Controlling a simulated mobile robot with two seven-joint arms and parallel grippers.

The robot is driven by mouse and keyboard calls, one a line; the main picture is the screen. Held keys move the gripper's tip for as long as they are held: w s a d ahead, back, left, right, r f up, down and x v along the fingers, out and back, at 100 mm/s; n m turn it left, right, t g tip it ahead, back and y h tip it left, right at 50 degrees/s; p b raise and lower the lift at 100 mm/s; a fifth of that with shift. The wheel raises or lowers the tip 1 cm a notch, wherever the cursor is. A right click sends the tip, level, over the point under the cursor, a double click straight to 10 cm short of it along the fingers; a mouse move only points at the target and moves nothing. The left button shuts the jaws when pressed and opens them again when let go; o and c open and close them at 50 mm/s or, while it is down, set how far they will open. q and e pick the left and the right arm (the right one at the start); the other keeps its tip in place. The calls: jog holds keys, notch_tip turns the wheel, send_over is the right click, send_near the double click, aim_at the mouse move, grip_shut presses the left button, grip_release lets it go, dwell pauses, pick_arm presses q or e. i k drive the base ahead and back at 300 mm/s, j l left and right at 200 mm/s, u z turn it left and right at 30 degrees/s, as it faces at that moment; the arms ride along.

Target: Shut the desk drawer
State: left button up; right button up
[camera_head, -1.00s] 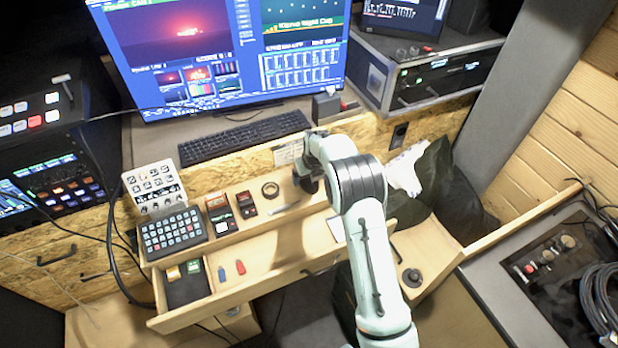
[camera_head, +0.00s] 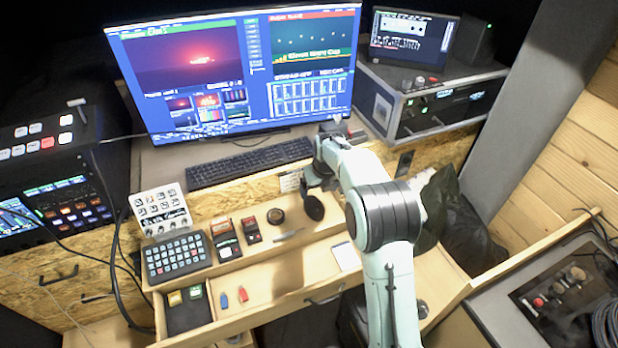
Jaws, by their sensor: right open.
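The desk drawer (camera_head: 262,312) stands pulled out below the desk top, with a dark handle (camera_head: 325,297) on its front. Inside it are a black tray (camera_head: 188,315) at the left, a blue and a red stick, and a white card (camera_head: 346,256). My right arm reaches in from the bottom right, over the right part of the drawer. My right gripper (camera_head: 314,206) is above the back of the drawer, apart from the drawer front and handle. It is open, though its fingers are dark and hard to make out. My left gripper is not in view.
A keyboard (camera_head: 250,162), a monitor (camera_head: 235,70), a button pad (camera_head: 177,257) and a white control box (camera_head: 160,210) stand behind the drawer. Dark bags (camera_head: 455,225) are at the right.

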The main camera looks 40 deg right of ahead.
aim_at(279, 282)
jog(key=k, duration=1)
